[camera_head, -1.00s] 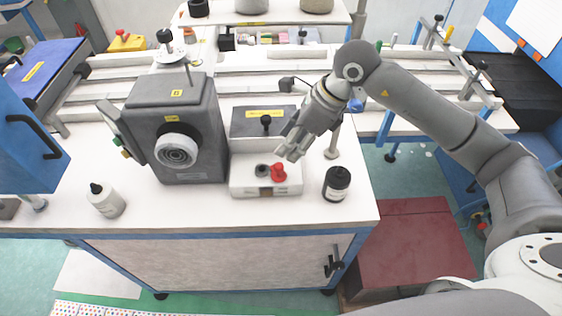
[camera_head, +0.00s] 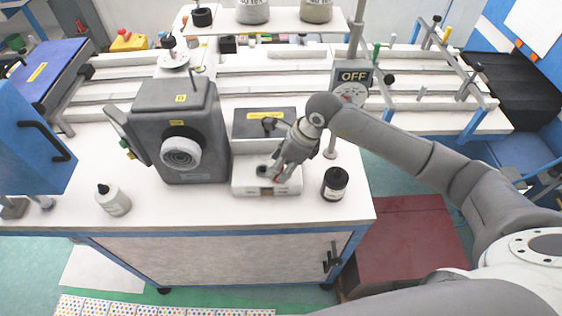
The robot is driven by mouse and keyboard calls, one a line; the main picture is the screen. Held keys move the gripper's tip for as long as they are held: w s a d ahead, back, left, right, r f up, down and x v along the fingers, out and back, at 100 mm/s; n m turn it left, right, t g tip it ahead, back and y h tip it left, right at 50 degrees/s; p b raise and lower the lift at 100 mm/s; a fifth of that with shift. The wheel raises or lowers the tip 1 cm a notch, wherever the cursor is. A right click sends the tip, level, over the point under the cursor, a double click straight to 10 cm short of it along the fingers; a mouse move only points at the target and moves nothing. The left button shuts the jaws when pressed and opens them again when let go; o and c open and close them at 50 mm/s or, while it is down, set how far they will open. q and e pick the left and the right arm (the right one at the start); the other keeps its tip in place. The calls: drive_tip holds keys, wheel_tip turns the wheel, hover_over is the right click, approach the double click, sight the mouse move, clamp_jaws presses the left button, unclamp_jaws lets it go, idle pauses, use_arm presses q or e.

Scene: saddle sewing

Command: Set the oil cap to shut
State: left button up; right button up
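My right gripper (camera_head: 277,176) points down over the right part of a low white box (camera_head: 250,189) on the white table. Its fingers cover most of a red knob, of which a little red shows between them. I cannot tell whether the fingers are closed on it. A small black knob (camera_head: 262,170) sits just left of the fingers on the same box. Behind it, a dark grey box (camera_head: 247,115) with a yellow label carries a black handle (camera_head: 269,124) on top. I cannot tell for certain which part is the oil cap. My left gripper is not in view.
A grey machine (camera_head: 180,115) with a round white dial stands left of the boxes. A dark bottle (camera_head: 335,184) stands close right of my gripper, a white bottle (camera_head: 113,201) at the left. An OFF sign (camera_head: 354,76) stands on a post behind. The table front is clear.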

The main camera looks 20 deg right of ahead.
clamp_jaws()
